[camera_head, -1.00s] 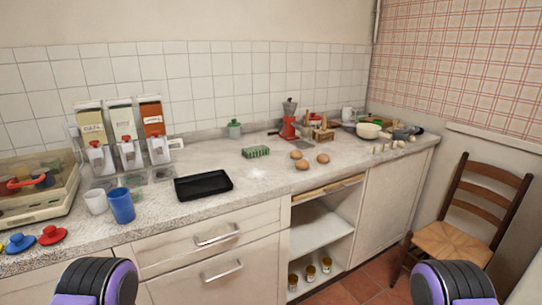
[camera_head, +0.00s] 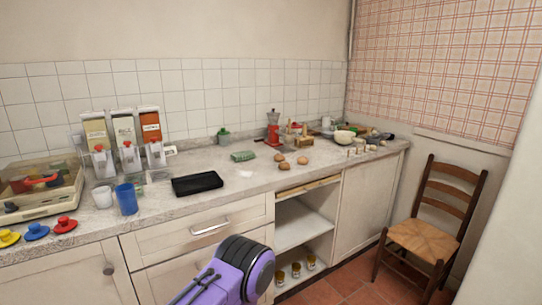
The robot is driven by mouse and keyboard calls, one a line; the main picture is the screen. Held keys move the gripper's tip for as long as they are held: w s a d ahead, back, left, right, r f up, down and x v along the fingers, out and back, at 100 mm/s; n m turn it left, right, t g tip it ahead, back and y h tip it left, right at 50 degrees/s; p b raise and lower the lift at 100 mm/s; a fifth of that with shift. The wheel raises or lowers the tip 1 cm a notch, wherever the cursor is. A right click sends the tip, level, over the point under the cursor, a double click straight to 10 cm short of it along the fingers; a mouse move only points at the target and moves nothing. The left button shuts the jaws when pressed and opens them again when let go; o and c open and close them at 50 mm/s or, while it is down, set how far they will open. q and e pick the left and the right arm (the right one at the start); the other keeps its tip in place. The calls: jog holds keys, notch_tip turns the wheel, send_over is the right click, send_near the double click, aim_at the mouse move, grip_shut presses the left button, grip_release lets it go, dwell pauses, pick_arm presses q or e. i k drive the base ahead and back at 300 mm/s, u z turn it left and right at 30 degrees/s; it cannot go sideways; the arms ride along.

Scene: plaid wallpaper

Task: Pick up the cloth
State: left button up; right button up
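A small green patterned thing (camera_head: 243,156) lies on the worktop, behind and right of a black tray (camera_head: 197,184). It may be the folded cloth, but it is too small to tell for certain. Nothing touches it. A purple and black link of one of my arms (camera_head: 243,268) rises at the bottom centre, in front of the drawers and well short of the green thing. Neither of my grippers shows, so their state is hidden.
The worktop holds dispensers (camera_head: 126,140), a blue cup (camera_head: 127,199), a white cup (camera_head: 102,196), several brown round items (camera_head: 285,168) and a red coffee grinder (camera_head: 273,133). A wooden chair (camera_head: 430,225) stands at the right. Drawers (camera_head: 205,225) and an open shelf (camera_head: 300,230) are below.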

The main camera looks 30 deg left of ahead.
aim_at(238, 157)
jog(key=z, duration=0.25)
jog(key=i, duration=1.85)
jog(key=u, duration=0.7)
